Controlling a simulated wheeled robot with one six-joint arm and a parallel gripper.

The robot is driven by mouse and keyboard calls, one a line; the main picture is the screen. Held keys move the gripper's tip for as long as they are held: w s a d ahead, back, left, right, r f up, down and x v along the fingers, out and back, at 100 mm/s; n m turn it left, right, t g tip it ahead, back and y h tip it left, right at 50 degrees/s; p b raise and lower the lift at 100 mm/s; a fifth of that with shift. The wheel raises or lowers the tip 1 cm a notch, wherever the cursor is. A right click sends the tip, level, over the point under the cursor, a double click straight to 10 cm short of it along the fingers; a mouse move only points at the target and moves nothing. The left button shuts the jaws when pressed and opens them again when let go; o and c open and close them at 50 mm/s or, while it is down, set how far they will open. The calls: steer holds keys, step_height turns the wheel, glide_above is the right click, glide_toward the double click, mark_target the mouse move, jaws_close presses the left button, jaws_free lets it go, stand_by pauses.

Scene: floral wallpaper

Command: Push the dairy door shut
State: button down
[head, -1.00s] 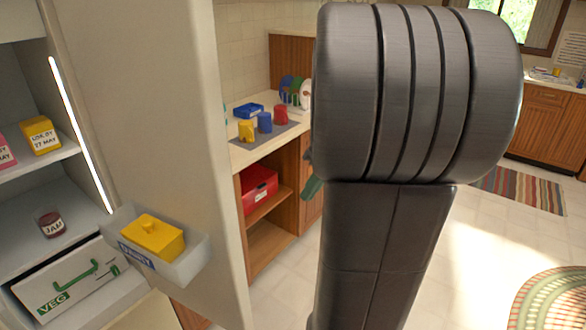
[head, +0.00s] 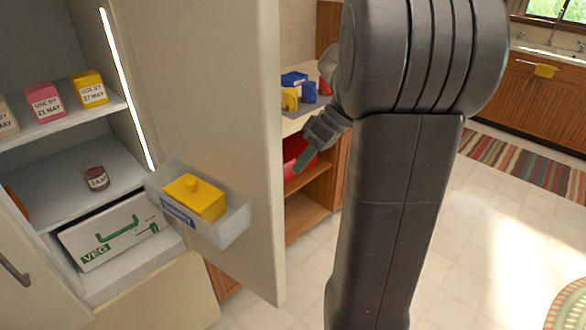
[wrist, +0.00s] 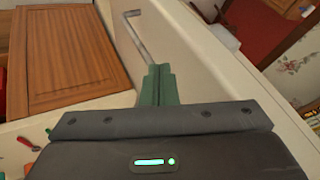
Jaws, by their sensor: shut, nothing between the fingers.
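The open cream fridge door (head: 225,110) stands swung out, with a clear bin labelled as dairy (head: 225,228) on its inner face. The bin holds a yellow butter dish (head: 195,198). My gripper (head: 303,160) is just right of the door's free edge in the head view, on its outer side. Its green fingers (wrist: 158,85) are shut and empty. In the wrist view they lie over the cream door surface, close to a metal handle (wrist: 138,38). I cannot tell whether they touch the door.
The fridge shelves hold date-labelled cartons (head: 90,88), a jam jar (head: 96,178) and a VEG drawer (head: 115,230). Tiled floor (head: 480,210) is free at the right.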

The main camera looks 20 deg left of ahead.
steer(key=s, duration=0.3)
steer(key=shift+s+a+p, duration=0.35)
steer(key=shift+s+a, duration=0.05)
steer(key=shift+s, duration=0.1)
